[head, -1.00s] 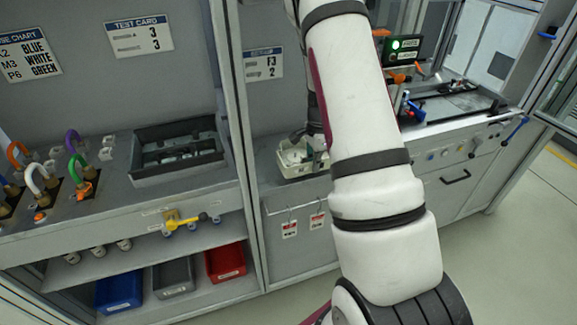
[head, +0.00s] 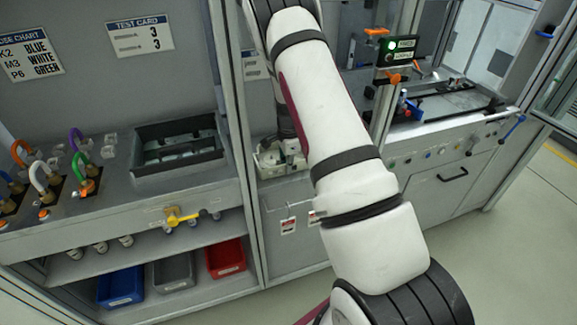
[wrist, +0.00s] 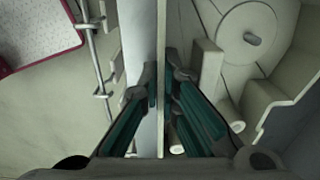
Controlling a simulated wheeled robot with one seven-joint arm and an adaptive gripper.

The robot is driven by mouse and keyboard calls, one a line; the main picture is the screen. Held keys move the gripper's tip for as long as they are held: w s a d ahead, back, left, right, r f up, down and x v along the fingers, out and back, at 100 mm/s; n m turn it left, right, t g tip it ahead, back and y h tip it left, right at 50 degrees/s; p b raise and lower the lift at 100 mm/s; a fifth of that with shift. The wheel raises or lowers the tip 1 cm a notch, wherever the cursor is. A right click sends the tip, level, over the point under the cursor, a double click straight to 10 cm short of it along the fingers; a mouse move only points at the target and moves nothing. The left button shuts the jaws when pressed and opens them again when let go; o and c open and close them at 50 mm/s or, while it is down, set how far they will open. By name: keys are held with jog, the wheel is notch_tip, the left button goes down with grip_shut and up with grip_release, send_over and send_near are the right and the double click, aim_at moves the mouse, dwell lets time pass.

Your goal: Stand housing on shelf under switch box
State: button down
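The housing looks like a cream, open-topped casing (head: 268,165) on or just over the grey ledge of the middle bay, partly hidden by my arm. In the wrist view, a round disc and stepped cream walls (wrist: 205,60) show inside it. My gripper (wrist: 161,78) has its teal fingers closed from both sides on a thin upright wall of the casing. Whether the casing touches the ledge cannot be told. The switch box (head: 402,48) is dark with a green light and hangs on a post at the right. The shelf under it is not clearly seen.
A black bin (head: 178,150) and coloured hoses (head: 55,170) are on the left bench.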

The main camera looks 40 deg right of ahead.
jog(key=shift+f, duration=0.1)
jog(key=c, duration=2.2)
grip_release()
jog(key=shift+f, duration=0.1)
jog(key=o, duration=0.4)
notch_tip(320, 180, up, 8)
jog(key=shift+s+f+b, duration=0.1)
jog(key=shift+b, duration=0.3)
